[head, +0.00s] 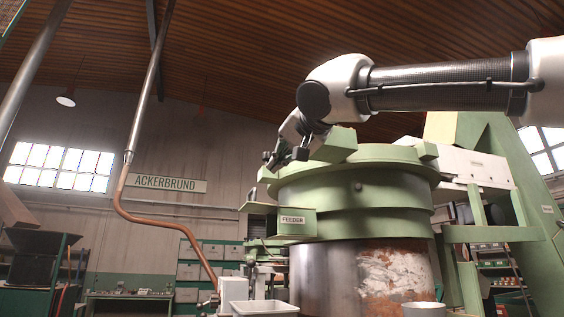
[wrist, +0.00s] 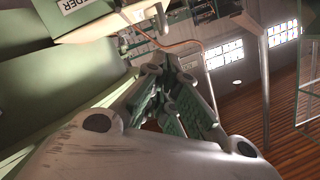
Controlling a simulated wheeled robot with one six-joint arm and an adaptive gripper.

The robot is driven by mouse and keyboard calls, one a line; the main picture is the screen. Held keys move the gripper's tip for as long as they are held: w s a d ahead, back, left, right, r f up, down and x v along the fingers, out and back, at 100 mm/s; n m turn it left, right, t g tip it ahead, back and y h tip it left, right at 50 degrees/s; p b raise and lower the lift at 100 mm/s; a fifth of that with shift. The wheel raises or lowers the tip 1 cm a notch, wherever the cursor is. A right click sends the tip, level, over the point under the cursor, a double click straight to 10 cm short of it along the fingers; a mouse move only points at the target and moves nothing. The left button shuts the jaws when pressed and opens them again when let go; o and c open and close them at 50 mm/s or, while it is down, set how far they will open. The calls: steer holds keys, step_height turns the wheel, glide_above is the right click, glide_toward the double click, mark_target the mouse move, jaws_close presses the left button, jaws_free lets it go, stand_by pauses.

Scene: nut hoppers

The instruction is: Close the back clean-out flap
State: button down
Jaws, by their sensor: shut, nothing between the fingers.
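A round green feeder bowl (head: 350,190) stands on a worn metal drum (head: 365,278). A green box labelled FEEDER (head: 295,222) juts from its left side. A green block (head: 335,146) sits at the bowl's top, close beside my gripper. I cannot tell which part is the back clean-out flap, or whether it is open. My gripper (head: 282,158) is at the bowl's upper left, above the FEEDER box, shut and empty. In the wrist view the gripper (wrist: 172,105) points past the green feeder side (wrist: 60,85); I cannot tell whether it touches anything.
A white tray (head: 264,308) and a white cup (head: 424,310) stand low in front. A copper pipe (head: 160,222) runs down at the left. A green sloping frame (head: 505,170) stands at the right. The air left of the gripper looks clear.

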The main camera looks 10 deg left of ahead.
glide_above(253, 202)
steer(key=w+d, duration=0.2)
steer(key=w, duration=0.1)
steer(key=shift+s+d+f, duration=0.15)
steer(key=shift+s+f, duration=0.1)
steer(key=shift+f, duration=0.5)
steer(key=shift+s+a+f+n, duration=0.25)
steer(key=shift+a+n, duration=0.25)
steer(key=shift+n, duration=0.1)
steer(key=shift+s+a+f+n+h, duration=0.2)
steer(key=shift+a+n+h, duration=0.1)
steer(key=shift+h, duration=0.1)
steer(key=shift+s+a+f+n+h, duration=0.35)
steer(key=shift+a+f+n, duration=0.2)
steer(key=shift+n, duration=0.45)
step_height(253, 202, down, 9)
steer(key=s+a+n+t+h, duration=0.1)
steer(key=n+t+h, duration=0.2)
steer(key=n, duration=0.8)
steer(key=shift+a+r, duration=0.2)
steer(key=shift+a, duration=0.1)
steer(key=shift+d, duration=0.1)
